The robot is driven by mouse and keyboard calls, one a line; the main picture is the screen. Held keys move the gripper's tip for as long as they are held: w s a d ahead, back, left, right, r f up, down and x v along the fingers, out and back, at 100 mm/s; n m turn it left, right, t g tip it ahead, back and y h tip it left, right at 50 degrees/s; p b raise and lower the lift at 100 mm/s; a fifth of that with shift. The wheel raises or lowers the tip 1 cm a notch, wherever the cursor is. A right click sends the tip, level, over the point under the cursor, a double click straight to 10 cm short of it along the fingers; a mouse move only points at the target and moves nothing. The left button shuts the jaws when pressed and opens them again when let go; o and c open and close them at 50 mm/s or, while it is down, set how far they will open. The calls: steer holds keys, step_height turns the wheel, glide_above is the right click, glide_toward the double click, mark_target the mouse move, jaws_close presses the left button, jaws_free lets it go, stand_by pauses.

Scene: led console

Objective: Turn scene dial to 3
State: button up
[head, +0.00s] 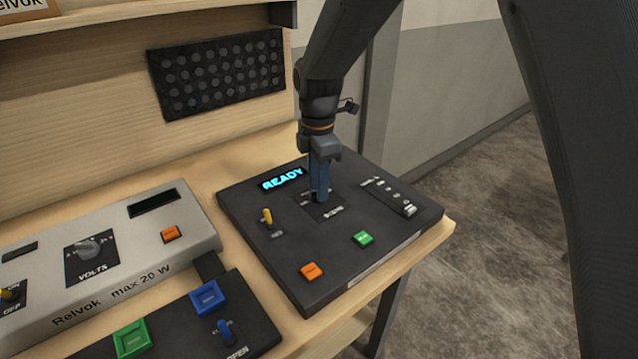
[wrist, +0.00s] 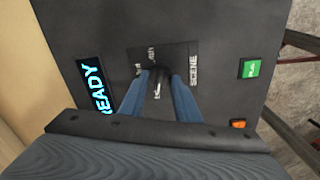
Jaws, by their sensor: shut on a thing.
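The scene dial (wrist: 160,80) is a dark knob on a black label plate marked SCENE, on the black console (head: 285,240). In the wrist view it shows between my fingertips, and its pointer and some of the numbers are hidden. My gripper (head: 320,195) points down onto the dial in the head view and covers most of it. In the wrist view my gripper's blue fingers (wrist: 160,90) are closed around the knob. The console's display (head: 282,179) reads READY in cyan. I cannot tell which number the dial points to.
The black console also carries a yellow toggle (head: 267,216), an orange button (head: 311,271), a green button (head: 362,238) and a slider (head: 407,207). A grey power unit (head: 120,255) with a VOLTS knob and another black panel (head: 255,310) stand to the left. The table edge is close on the right.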

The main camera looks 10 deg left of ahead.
steer(key=shift+m, duration=0.5)
steer(key=m, duration=0.3)
steer(key=shift+m+p, duration=0.35)
steer(key=shift+m, duration=0.05)
steer(key=m, duration=0.5)
steer(key=shift+p, duration=0.35)
steer(key=m, duration=0.5)
steer(key=shift+p, duration=0.35)
steer(key=shift+m+p, duration=0.4)
steer(key=shift+m, duration=2.1)
steer(key=o, duration=1)
steer(key=shift+o, duration=0.2)
steer(key=shift+r+b, duration=1.25)
steer(key=shift+r, duration=2.7)
